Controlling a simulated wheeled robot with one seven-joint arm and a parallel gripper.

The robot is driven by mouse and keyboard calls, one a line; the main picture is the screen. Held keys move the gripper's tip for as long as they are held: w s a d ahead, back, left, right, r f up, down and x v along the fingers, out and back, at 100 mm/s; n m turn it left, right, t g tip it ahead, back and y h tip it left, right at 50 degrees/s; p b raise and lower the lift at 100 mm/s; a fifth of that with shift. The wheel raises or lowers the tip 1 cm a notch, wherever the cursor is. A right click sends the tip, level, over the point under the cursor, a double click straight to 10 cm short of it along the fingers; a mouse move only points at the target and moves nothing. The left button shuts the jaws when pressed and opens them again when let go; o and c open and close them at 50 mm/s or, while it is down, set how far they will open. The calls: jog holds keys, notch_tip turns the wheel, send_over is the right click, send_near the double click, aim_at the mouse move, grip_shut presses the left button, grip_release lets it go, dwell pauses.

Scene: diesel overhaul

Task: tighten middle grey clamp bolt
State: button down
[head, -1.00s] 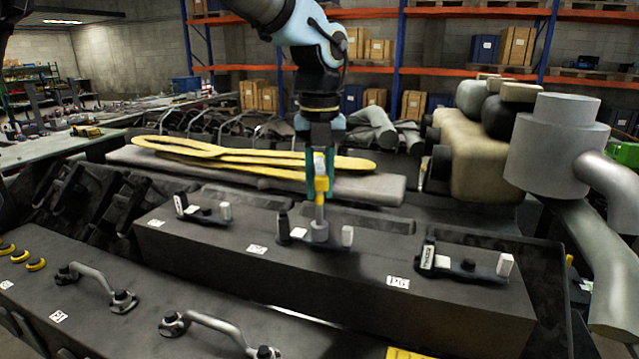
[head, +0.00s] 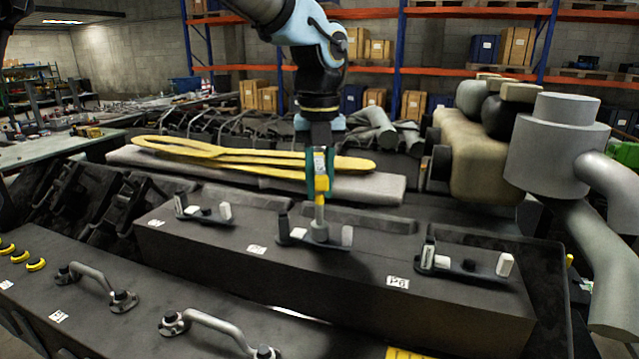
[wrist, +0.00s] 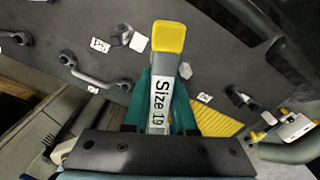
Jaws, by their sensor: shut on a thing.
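My gripper (head: 319,178) is shut on a yellow and grey socket tool, the Size 19 wrench (head: 321,206), and holds it upright. Its grey lower end stands on the middle clamp (head: 297,237) on the dark engine block; the tool covers the bolt there. The left clamp (head: 198,211) and the right clamp (head: 462,265) stand to either side on the same block, each with a pale end block.
Metal handles (head: 215,326) stand on the nearer dark cover, with yellow rings (head: 20,256) at its left. A large grey pipe and cylinder (head: 556,145) rise at the right. Air above the block is clear.

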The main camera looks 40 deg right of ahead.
aim_at(320, 165)
jog(key=shift+r, duration=0.1)
jog(key=shift+r, duration=1.65)
jog(key=shift+r, duration=3)
jog(key=shift+a, duration=0.1)
jog(key=s+a, duration=0.3)
jog(key=a, duration=0.2)
jog(key=shift+s+a+b, duration=0.35)
